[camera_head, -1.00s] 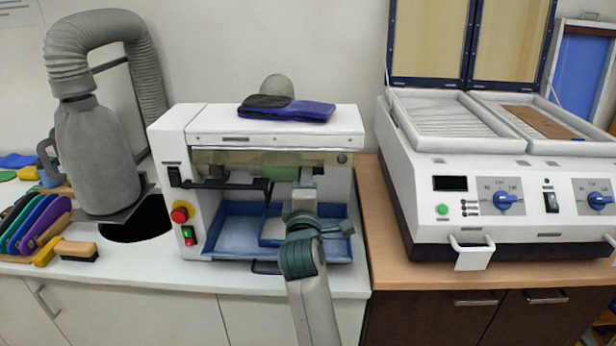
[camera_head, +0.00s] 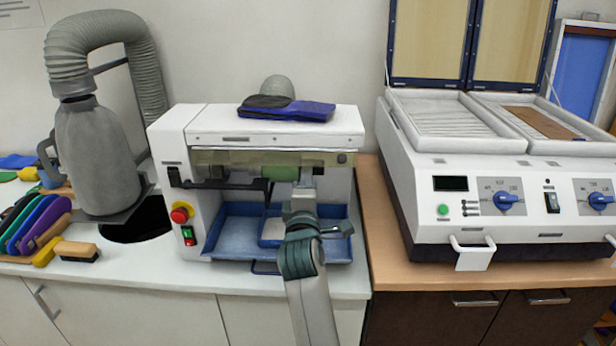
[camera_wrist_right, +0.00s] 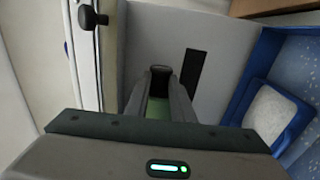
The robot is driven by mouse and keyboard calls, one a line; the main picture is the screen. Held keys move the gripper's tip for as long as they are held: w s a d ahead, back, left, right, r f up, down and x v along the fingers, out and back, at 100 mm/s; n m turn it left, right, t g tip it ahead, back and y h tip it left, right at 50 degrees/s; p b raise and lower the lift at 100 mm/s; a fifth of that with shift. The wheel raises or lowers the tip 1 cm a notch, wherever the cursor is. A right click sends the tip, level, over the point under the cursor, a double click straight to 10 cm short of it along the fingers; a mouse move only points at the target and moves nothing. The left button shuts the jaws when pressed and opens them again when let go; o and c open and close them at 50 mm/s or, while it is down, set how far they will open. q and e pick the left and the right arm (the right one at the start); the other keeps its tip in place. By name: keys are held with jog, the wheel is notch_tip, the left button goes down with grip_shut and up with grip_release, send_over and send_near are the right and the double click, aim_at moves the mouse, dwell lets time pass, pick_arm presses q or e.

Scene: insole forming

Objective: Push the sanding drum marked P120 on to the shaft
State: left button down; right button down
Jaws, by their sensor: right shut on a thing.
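The green sanding drum (camera_head: 280,173) is under the hood of the white sanding machine (camera_head: 270,125), in line with the horizontal shaft. Its P120 mark cannot be read. My right gripper (camera_head: 304,176) reaches up from the front into the opening and is shut on the drum, at its right side. In the right wrist view a green part of the drum (camera_wrist_right: 157,108) shows between the fingers (camera_wrist_right: 160,85). The gripper hides part of the shaft, so how far the drum sits on it cannot be told. My left gripper is not in view.
Red and green switches are on the machine's left front. A blue and black insole (camera_head: 287,110) lies on top. A white heating unit (camera_head: 490,200) stands right, a grey hose (camera_head: 95,40) left.

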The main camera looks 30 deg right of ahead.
jog(key=shift+a+r, duration=0.1)
jog(key=c, duration=1.5)
grip_release()
jog(key=shift+w+a, duration=0.15)
jog(key=shift+o, duration=0.2)
jog(key=shift+o, duration=1.3)
